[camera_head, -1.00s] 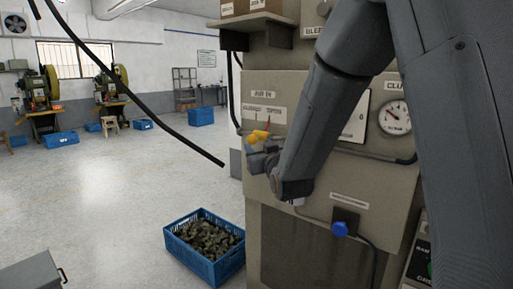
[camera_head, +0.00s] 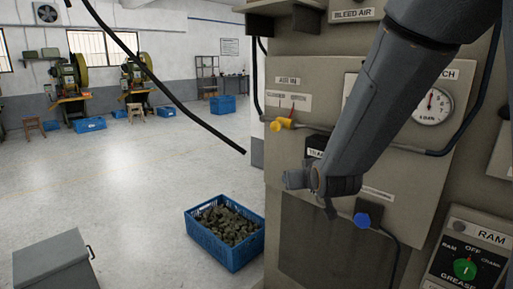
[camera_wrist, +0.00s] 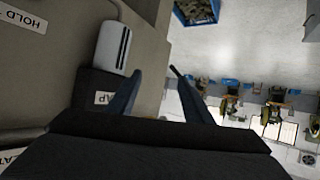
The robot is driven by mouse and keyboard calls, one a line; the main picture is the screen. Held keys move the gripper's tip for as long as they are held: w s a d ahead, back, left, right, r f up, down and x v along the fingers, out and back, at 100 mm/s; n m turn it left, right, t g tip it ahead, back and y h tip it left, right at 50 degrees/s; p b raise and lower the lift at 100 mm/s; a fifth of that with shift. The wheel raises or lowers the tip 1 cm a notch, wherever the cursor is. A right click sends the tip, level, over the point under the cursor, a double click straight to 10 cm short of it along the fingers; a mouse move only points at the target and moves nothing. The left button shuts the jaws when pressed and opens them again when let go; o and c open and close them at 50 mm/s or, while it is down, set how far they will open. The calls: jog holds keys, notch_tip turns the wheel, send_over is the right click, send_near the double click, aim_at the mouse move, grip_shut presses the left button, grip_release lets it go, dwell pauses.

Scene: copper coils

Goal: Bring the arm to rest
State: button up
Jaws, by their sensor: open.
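My arm reaches down from the upper right in the head view, in front of a beige machine panel (camera_head: 340,235). My gripper shows in the wrist view (camera_wrist: 158,85) with two dark fingers apart and nothing between them. In the head view the gripper end (camera_head: 328,208) is small and partly hidden by my wrist. It is below and right of a yellow valve handle (camera_head: 284,124), apart from it in the picture. Whether it touches the panel I cannot tell.
The panel carries a gauge (camera_head: 433,106), a blue knob (camera_head: 362,220) and a green rotary switch (camera_head: 465,268). A blue crate of dark pieces (camera_head: 206,237) stands on the floor. A grey box (camera_head: 55,262) is at lower left. Open floor lies left of the machine.

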jog(key=s+d+f+g, duration=0.2)
jog(key=s+f+g, duration=0.2)
jog(key=s, duration=0.5)
jog(key=s+d+f+m+g+h, duration=0.1)
jog(key=s+f+g, duration=0.3)
jog(key=s, duration=0.4)
jog(key=s+d+f+m+g, duration=0.1)
jog(key=s+f+g, duration=0.3)
jog(key=s, duration=0.5)
jog(key=shift+s+d+f, duration=0.3)
jog(key=shift+d, duration=0.55)
